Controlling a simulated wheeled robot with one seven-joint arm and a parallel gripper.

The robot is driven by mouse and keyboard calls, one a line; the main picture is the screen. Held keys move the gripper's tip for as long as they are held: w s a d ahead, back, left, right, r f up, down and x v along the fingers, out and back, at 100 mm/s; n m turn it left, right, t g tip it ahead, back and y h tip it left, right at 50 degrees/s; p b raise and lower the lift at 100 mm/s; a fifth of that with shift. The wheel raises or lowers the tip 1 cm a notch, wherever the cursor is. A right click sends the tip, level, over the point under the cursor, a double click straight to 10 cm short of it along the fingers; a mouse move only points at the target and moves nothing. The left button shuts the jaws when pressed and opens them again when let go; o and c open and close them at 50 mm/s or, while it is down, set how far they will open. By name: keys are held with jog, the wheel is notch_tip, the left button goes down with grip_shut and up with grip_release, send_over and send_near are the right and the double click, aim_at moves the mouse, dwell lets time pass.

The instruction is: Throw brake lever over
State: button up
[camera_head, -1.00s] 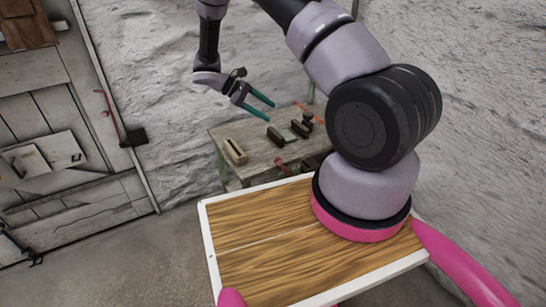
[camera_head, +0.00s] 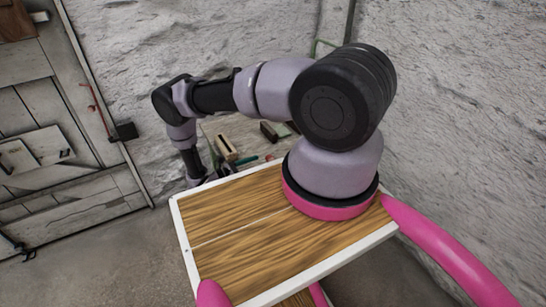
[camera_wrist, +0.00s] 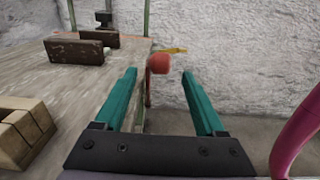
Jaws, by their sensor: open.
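The brake lever appears to be the piece with a rounded red knob (camera_wrist: 158,63) at the workbench's edge in the wrist view. The red end also shows small in the head view (camera_head: 268,157). My gripper (camera_wrist: 160,76) is open and empty, its two teal fingers pointing at the knob. The knob appears between the fingertips and looks a little beyond them. I cannot tell the exact gap. Most of the lever's shaft is hidden or unclear.
The workbench (camera_wrist: 75,80) carries a wooden block (camera_wrist: 22,130) and dark brown blocks (camera_wrist: 75,51). A yellow piece (camera_wrist: 172,50) lies behind the knob. A rough plaster wall (camera_wrist: 240,60) stands behind. A plank door (camera_head: 60,130) is at left.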

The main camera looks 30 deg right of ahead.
jog(key=d, duration=0.9)
jog(key=shift+w, duration=0.15)
grip_shut()
